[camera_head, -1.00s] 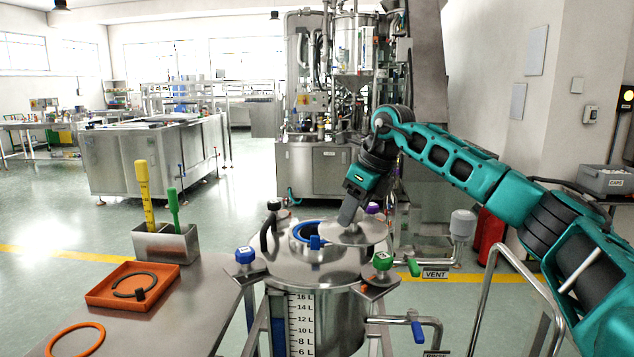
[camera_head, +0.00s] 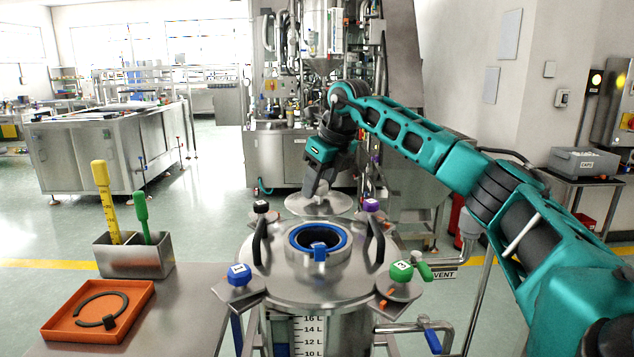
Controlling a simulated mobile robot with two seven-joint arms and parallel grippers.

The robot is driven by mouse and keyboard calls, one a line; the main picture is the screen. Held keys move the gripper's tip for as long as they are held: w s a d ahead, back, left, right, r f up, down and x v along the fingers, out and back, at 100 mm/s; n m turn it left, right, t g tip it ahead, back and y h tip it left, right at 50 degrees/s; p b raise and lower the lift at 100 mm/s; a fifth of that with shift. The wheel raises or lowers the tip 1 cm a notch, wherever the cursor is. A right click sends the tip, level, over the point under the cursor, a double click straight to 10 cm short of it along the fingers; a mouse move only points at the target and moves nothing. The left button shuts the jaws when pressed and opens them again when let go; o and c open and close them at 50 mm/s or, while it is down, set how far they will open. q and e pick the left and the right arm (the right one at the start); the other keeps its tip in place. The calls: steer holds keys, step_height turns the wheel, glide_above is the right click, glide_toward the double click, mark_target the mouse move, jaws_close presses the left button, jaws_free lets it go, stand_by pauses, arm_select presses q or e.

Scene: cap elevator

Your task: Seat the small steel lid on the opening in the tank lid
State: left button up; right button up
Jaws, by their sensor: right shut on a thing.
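The tank lid (camera_head: 285,282) is a round steel cover on the tank, with two black handles. Its opening (camera_head: 317,238) has a steel collar with a blue ring and a blue tab at the front. The small steel lid (camera_head: 331,206) is a flat, shiny disc, roughly level, just beyond the opening in the picture and apart from it. My right gripper (camera_head: 315,196) reaches down from above and is shut on the small steel lid near its middle. The grip point is partly hidden, and the lid's height above the tank lid is hard to tell. My left gripper is not in view.
Coloured knobs ring the tank lid: blue (camera_head: 239,274), green (camera_head: 401,270), black (camera_head: 261,206) and purple (camera_head: 371,205). At left, a steel table bears an orange tray (camera_head: 62,328) with a black ring, and a steel holder (camera_head: 135,259) with yellow and green tools.

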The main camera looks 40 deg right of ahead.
mark_target(322, 201)
steer(key=shift+f+b, duration=0.65)
steer(key=shift+f, duration=0.5)
steer(key=shift+f+b, duration=0.65)
steer(key=shift+f, duration=0.7)
steer(key=shift+r+p, duration=0.15)
steer(key=shift+p, duration=0.25)
steer(key=shift+f+b, duration=0.35)
steer(key=shift+f, duration=0.4)
steer(key=shift+w+f, duration=0.1)
steer(key=shift+f, duration=0.4)
steer(key=shift+f, duration=0.1)
steer(key=shift+f+b, duration=0.3)
